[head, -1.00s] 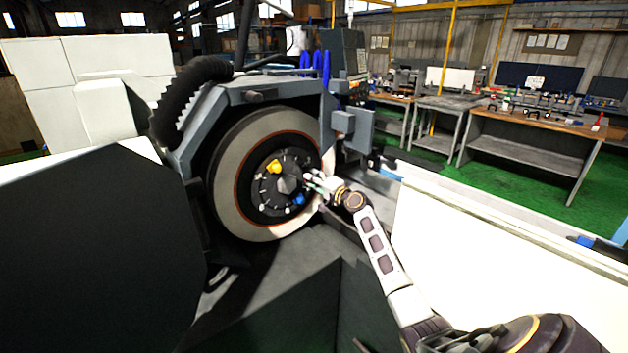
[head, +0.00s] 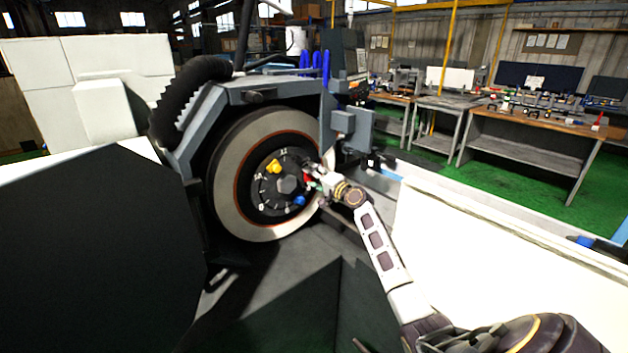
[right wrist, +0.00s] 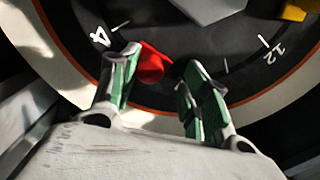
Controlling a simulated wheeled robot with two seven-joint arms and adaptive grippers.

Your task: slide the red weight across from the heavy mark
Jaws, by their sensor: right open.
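The red weight (head: 307,179) sits on the dark numbered dial (head: 263,200) at the centre of the grinding wheel, on its right side. My right gripper (head: 315,182) is open beside it. In the right wrist view the red weight (right wrist: 151,66) lies between the open fingers of the gripper (right wrist: 160,62). It is close against the left finger, and a gap separates it from the right finger. A white 4 shows left of it, and a 12 shows far to the right. I see no heavy mark that I can make out. My left gripper is not in view.
A yellow weight (head: 273,166) and a blue weight (head: 299,201) also sit on the dial. The pale grinding wheel (head: 232,175) surrounds it. A grey guard (head: 250,95) arches above, and a white panel (head: 480,270) stands at the right.

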